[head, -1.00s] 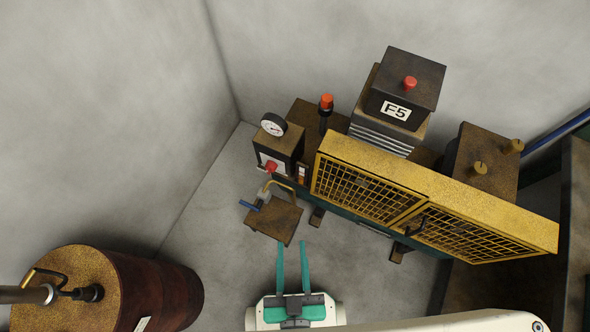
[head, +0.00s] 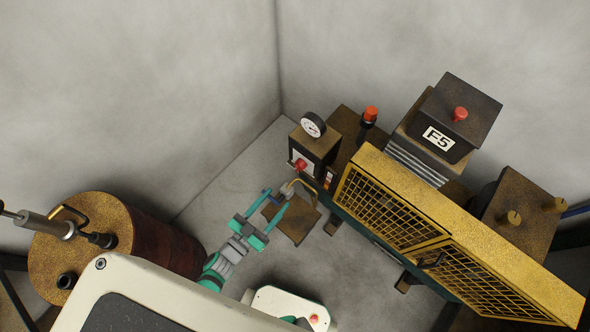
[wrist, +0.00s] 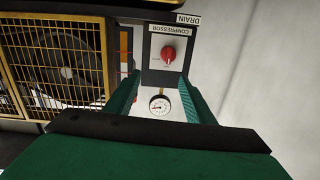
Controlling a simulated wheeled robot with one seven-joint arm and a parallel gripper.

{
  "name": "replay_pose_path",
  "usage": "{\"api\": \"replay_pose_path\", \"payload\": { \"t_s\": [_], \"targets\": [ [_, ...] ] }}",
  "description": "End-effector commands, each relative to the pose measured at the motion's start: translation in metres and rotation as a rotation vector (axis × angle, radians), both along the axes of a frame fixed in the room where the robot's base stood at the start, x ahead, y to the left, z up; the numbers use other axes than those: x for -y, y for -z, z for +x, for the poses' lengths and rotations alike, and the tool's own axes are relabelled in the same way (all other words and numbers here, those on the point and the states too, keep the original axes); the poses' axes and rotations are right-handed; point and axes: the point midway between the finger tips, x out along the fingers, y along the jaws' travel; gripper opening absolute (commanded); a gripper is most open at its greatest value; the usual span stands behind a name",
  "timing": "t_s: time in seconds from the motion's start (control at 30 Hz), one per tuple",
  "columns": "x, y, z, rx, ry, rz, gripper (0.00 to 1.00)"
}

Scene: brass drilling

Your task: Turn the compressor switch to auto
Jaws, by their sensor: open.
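The compressor switch (wrist: 169,53) is a red rotary knob on a panel labelled COMPRESSOR in the wrist view, between and beyond my fingers. Its pointer setting is too small to read. In the head view the red knob (head: 300,165) sits on the front of a brown box left of the yellow cage. My gripper (head: 275,204) is open and empty, with its green fingers in front of and below the box. In the wrist view my gripper (wrist: 160,88) has its fingers either side of the lower panel, apart from the knob.
A gauge (wrist: 160,104) shows between my fingers. The yellow cage (head: 400,205) stands to the right. A rusty drum (head: 95,245) stands at left.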

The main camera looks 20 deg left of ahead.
Motion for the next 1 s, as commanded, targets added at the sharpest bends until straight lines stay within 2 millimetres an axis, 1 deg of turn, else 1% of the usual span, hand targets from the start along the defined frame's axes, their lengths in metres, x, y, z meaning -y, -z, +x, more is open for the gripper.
{"api": "replay_pose_path", "payload": {
  "t_s": [0.03, 0.1, 0.2, 0.33, 0.47, 0.8, 1.0],
  "targets": [
    [-0.004, 0.006, 0.013, 0.007, 0.014, -0.012, 0.49],
    [-0.010, 0.011, 0.024, 0.014, 0.026, -0.030, 0.49],
    [-0.014, 0.014, 0.034, 0.019, 0.037, -0.046, 0.49],
    [-0.012, 0.016, 0.044, 0.022, 0.042, -0.054, 0.49],
    [-0.007, 0.015, 0.058, 0.022, 0.042, -0.054, 0.49],
    [0.014, 0.015, 0.113, 0.021, 0.041, -0.052, 0.49],
    [0.020, 0.016, 0.133, 0.020, 0.040, -0.051, 0.49]
  ]
}}
